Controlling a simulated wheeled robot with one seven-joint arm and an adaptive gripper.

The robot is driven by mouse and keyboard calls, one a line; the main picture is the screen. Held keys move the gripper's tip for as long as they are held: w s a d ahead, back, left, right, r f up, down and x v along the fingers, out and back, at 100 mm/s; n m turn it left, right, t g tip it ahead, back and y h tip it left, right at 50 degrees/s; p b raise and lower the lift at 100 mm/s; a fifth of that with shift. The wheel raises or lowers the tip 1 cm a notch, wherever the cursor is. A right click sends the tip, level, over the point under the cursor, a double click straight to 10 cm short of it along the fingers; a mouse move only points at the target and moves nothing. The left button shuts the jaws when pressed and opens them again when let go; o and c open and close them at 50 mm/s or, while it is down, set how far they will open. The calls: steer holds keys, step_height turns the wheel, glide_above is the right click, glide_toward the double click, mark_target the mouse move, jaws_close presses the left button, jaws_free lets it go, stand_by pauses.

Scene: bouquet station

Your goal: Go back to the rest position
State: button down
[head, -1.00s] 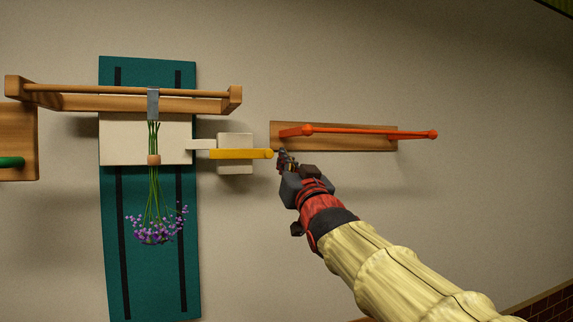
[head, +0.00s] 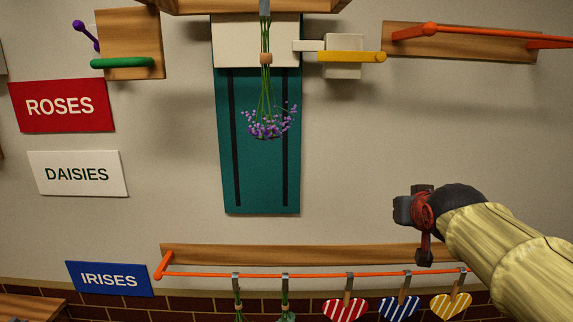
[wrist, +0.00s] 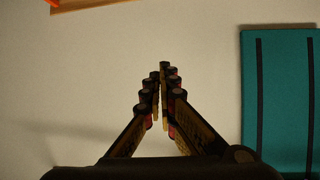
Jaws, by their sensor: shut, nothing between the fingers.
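My gripper (head: 402,209) is in front of the bare wall in the head view, right of the teal panel (head: 260,180) and above the lower orange rail. In the wrist view my gripper's fingers (wrist: 163,75) come together with nothing between them. The wrist view shows plain wall ahead, with the teal panel (wrist: 278,110) at the right. A bunch of purple flowers (head: 266,122) hangs upside down from a grey clip in front of the teal panel, apart from my gripper.
A yellow lever (head: 345,57) and an upper orange bar (head: 480,36) are above my gripper. Below runs an orange rail (head: 310,275) with clips, stems and striped hearts (head: 400,307). Signs (head: 77,173) are at the left. The wall between is free.

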steer(key=s+a+f+g+y+b, duration=0.1)
steer(key=s+a+f+g+b, duration=0.1)
steer(key=s+f, duration=1)
steer(key=s+a+f+n+g+y+b, duration=0.1)
steer(key=s+a+f+g, duration=0.3)
steer(key=s+f, duration=0.8)
steer(key=s+a, duration=0.1)
steer(key=s, duration=0.5)
steer(key=shift+a+f+n+g+b, duration=0.2)
steer(key=shift+f+n+g+b, duration=0.1)
steer(key=shift+f+b, duration=0.05)
